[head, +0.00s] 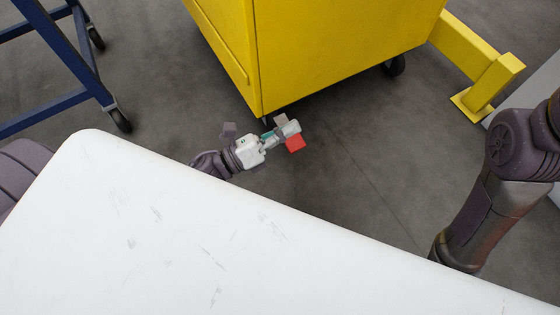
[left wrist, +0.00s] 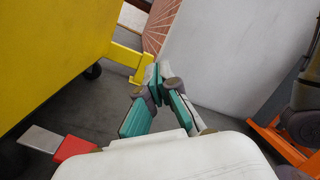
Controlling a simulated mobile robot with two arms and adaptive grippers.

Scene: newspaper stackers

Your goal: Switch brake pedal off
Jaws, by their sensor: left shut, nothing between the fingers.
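A red pedal piece (head: 296,143) shows in the head view below the near lower corner of the yellow cart (head: 330,55). In the left wrist view a red piece (left wrist: 74,149) with a flat grey plate (left wrist: 40,138) lies left of my gripper's white body. My left gripper (head: 289,130) is low by that cart corner, pointing right. Its teal-padded fingers meet at the tips (left wrist: 156,76) with nothing between them. It overlaps the pedal area in the head view; I cannot tell whether they touch. My right gripper is out of view; only the right arm shows.
A dark caster (head: 393,66) stands under the cart's right side. A yellow floor post (head: 490,82) is at the upper right. A blue wheeled frame (head: 75,60) stands at the upper left. The grey floor is open between the cart and my right arm.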

